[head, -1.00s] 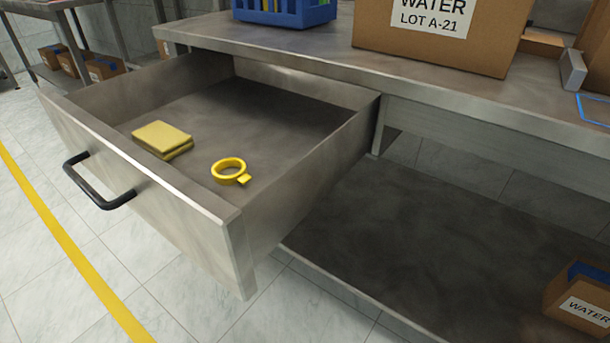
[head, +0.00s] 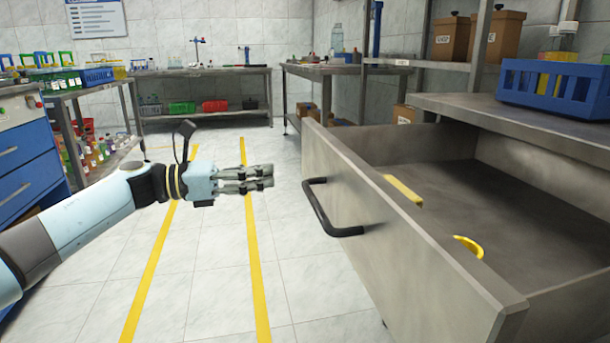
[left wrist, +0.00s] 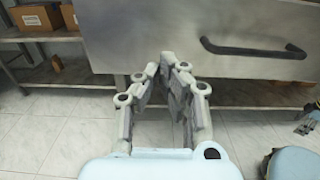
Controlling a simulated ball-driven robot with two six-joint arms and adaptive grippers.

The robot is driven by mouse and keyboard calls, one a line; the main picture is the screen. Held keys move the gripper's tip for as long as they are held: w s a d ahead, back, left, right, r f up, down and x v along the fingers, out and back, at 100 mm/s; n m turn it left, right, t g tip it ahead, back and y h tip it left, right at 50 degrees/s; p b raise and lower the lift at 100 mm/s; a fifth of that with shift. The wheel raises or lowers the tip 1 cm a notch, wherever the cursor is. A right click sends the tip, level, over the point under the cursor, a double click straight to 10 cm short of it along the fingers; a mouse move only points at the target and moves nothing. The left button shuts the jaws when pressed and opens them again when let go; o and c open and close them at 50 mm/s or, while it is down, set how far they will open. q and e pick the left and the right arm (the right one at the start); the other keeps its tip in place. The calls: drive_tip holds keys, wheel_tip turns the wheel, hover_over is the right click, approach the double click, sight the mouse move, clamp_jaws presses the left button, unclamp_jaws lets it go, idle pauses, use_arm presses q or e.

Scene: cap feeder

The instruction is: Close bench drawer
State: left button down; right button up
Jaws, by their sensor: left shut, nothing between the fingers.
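The bench drawer (head: 400,238) is pulled out from the metal bench (head: 520,122) at the right of the head view. Its front carries a black bar handle (head: 326,212). Inside lie a yellow pad (head: 403,189) and a yellow ring (head: 468,246), both partly hidden by the drawer front. My left gripper (head: 272,177) is shut and empty, to the left of the handle and apart from it. In the left wrist view, the fingertips (left wrist: 168,58) point toward the drawer front (left wrist: 180,35), with the handle (left wrist: 255,49) to their right.
A blue crate (head: 545,88) stands on the bench top. A blue-drawer cabinet (head: 28,160) and a shelf of bottles are at the left. More benches stand along the back. The tiled floor with yellow lines (head: 255,260) is clear before the drawer.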

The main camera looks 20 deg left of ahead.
sight(316, 170)
use_arm(q)
drive_tip(key=x, duration=0.6)
drive_tip(key=shift+w+d+b, duration=0.1)
drive_tip(key=shift+b, duration=0.25)
drive_tip(key=shift+w+d, duration=0.4)
drive_tip(key=shift+d, duration=0.15)
use_arm(e)
drive_tip(key=shift+w+a+r, duration=0.15)
drive_tip(key=shift+w+r, duration=0.25)
drive_tip(key=shift+r, duration=0.25)
drive_tip(key=shift+w+a+r, duration=0.15)
drive_tip(key=shift+w+r, duration=0.2)
drive_tip(key=shift+r, duration=0.3)
use_arm(q)
drive_tip(key=shift+d, duration=0.1)
